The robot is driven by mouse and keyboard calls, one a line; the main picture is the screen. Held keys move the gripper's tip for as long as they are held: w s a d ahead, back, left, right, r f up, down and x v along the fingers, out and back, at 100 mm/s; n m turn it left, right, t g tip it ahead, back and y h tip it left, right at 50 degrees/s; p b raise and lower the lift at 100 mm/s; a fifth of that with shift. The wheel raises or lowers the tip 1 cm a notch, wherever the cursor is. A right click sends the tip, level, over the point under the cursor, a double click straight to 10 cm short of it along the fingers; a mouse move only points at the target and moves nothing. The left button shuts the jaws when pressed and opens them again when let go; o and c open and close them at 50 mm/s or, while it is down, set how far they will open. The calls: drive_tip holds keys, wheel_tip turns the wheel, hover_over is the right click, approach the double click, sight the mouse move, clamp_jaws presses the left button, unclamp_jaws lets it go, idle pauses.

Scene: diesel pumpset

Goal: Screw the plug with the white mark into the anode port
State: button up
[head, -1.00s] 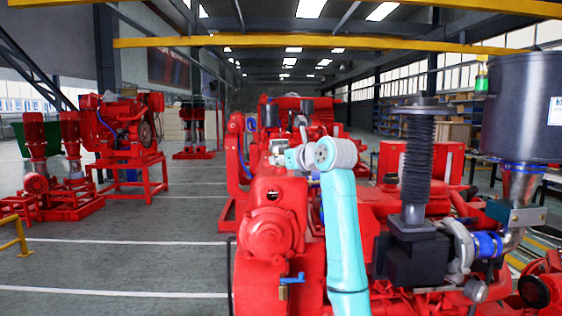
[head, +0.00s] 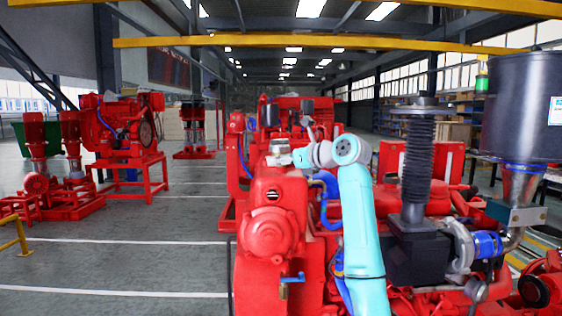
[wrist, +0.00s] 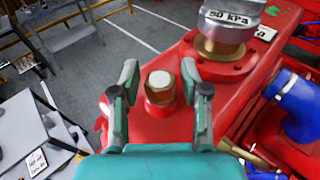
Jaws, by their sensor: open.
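A brass plug (wrist: 160,88) with a pale whitish top stands upright on a round red boss on the red machine in the wrist view. It sits between the two teal fingers of my gripper (wrist: 159,76). The fingers are spread, with a visible gap on each side of the plug. Whether the plug is threaded into the boss or only resting on it cannot be told. I cannot make out which opening is the anode port. In the head view the gripper is too small to make out clearly at the end of my teal arm.
A silver cap labelled kPa (wrist: 225,22) on a brass neck rises just beyond the right finger. A blue hose (wrist: 295,103) is at the right. Grey cabinets (wrist: 30,130) are at lower left. A black ribbed column (head: 417,160) stands right of my arm.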

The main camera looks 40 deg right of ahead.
drive_tip(key=n+g+y, duration=0.1)
drive_tip(key=y, duration=0.1)
drive_tip(key=n+y, duration=0.2)
drive_tip(key=shift+d+r+n+g+y, duration=0.1)
drive_tip(key=shift+n+g+y, duration=0.2)
drive_tip(key=shift+g+y, duration=0.1)
drive_tip(key=shift+n+g+y, duration=2.3)
drive_tip(key=shift+n+y, duration=0.2)
drive_tip(key=shift+n, duration=0.1)
clamp_jaws()
